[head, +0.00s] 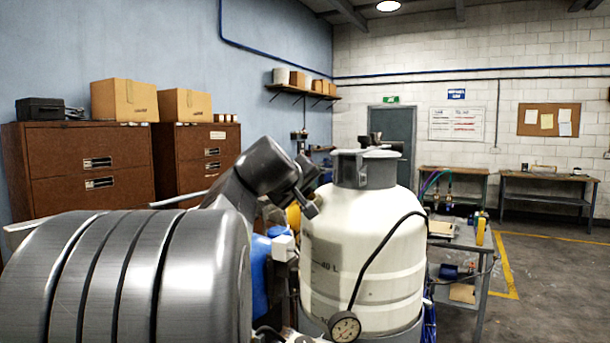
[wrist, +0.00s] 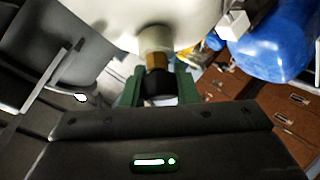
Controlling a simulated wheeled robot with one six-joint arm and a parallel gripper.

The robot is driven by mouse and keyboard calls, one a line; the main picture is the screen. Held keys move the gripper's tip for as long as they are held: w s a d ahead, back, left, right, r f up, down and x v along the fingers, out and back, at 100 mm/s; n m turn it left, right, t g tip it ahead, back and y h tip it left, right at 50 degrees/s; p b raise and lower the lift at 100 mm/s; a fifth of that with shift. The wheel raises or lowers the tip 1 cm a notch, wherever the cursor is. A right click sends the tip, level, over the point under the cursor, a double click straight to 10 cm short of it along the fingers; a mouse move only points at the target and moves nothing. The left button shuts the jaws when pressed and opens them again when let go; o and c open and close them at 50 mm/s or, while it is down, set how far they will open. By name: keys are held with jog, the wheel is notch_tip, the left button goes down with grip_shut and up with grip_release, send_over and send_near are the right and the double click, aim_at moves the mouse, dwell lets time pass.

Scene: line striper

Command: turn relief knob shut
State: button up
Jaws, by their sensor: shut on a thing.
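The relief knob (wrist: 159,90) is black and sits on a short brass fitting (wrist: 157,61) below the white tank (wrist: 120,12) in the wrist view. My gripper (wrist: 160,84) has one green finger on each side of the knob and is shut on it. How far the knob is turned cannot be told. In the head view the large cream tank (head: 340,265) stands upright with a grey collar and cap on top.
A round gauge (head: 345,327) hangs on a black hose in front of the tank. A blue container (wrist: 268,48) is close to the tank. A metal cart (head: 462,270) stands to the right, with open floor beyond it. Brown cabinets (head: 80,165) line the left wall.

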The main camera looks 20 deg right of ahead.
jog(key=shift+n+y+p, duration=0.3)
jog(key=shift+n+p, duration=0.2)
jog(key=o, duration=1)
jog(key=b+v, duration=0.3)
jog(key=v, duration=1)
jog(key=shift+s+a+r, duration=0.15)
jog(key=shift+s+r, duration=0.1)
jog(key=shift+s, duration=0.05)
jog(key=shift+w, duration=0.1)
